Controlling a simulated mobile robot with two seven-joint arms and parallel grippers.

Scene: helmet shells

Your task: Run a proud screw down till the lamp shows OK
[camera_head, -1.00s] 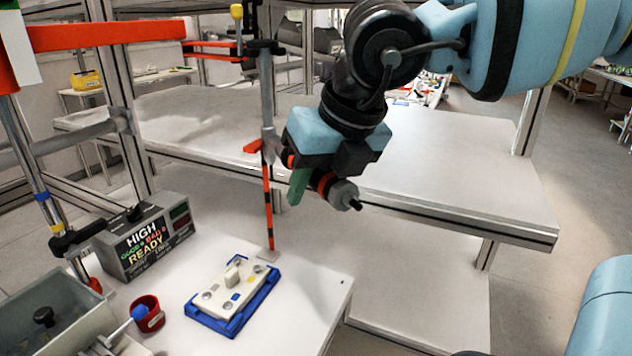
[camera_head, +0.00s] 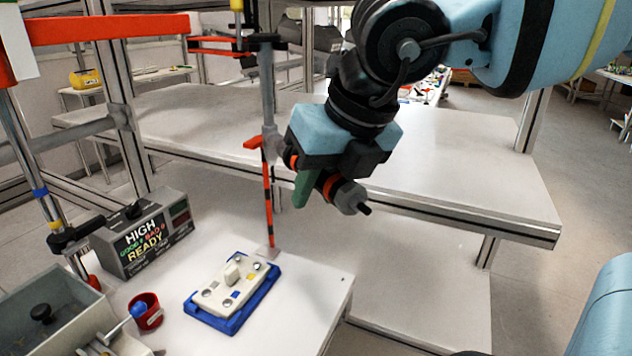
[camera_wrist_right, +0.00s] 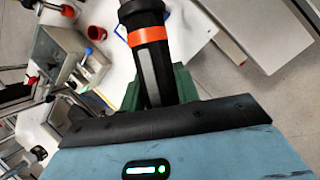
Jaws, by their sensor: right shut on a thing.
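My right gripper (camera_head: 318,185) is shut on a black power screwdriver (camera_head: 346,194) with an orange ring, which also shows in the right wrist view (camera_wrist_right: 149,62). Its dark tip points down and right, in the air, well apart from the workpiece. A white plate (camera_head: 238,286) with several round grey screw heads and a raised white block lies in a blue fixture (camera_head: 235,325) on the table. I cannot tell which screw stands proud. A grey control box (camera_head: 146,234) reads HIGH and READY; its small red and green windows look dark. My left gripper is not in view.
A red cup (camera_head: 148,312) and a grey bin (camera_head: 45,315) with a black knob stand left of the fixture. A black-and-orange striped post (camera_head: 268,205) rises behind it. The white table (camera_head: 310,290) is clear on the right. A shelf (camera_head: 450,190) lies behind.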

